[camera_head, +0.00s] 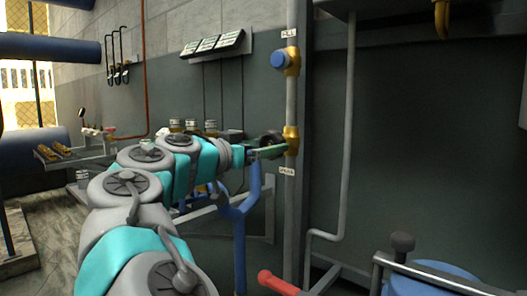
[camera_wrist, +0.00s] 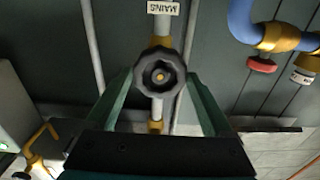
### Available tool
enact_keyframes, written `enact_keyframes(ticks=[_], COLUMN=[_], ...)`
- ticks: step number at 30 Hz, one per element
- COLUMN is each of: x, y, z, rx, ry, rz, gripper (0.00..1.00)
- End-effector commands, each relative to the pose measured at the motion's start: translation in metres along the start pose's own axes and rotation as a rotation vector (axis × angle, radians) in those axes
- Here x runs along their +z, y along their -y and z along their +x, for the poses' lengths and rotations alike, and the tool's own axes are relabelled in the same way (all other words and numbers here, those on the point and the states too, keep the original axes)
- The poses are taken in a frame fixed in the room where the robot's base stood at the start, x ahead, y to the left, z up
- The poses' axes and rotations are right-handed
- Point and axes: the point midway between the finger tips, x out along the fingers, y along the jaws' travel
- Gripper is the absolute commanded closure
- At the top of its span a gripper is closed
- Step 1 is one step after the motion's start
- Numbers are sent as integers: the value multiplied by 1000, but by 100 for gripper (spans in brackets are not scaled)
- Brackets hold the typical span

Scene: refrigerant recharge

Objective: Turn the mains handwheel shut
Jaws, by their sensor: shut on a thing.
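In the head view the dark handwheel (camera_head: 272,138) is partly hidden by my gripper, beside a brass valve body (camera_head: 291,134) on a vertical grey pipe. My gripper (camera_head: 268,151) reaches the wheel from the left. In the wrist view its green fingers (camera_wrist: 160,80) stand on either side of the wheel, shut on it.
A blue-capped valve (camera_head: 280,60) sits higher on the same pipe. A blue post (camera_head: 240,235) stands below my gripper. A red-ended handle (camera_head: 277,283) and a black knob (camera_head: 402,243) are at the lower right. The wrist view shows a red knob (camera_wrist: 262,65) by a blue pipe.

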Motion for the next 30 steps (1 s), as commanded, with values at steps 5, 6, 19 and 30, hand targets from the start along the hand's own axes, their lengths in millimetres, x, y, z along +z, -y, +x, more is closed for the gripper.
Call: enact_keyframes(ticks=[5, 6, 19, 30], x=[3, 3, 3, 2], y=[0, 0, 1, 0], z=[1, 1, 0, 0], rx=[3, 3, -1, 0], ry=[5, 6, 4, 4], rz=[0, 0, 30, 32], gripper=[80, 80, 80, 8])
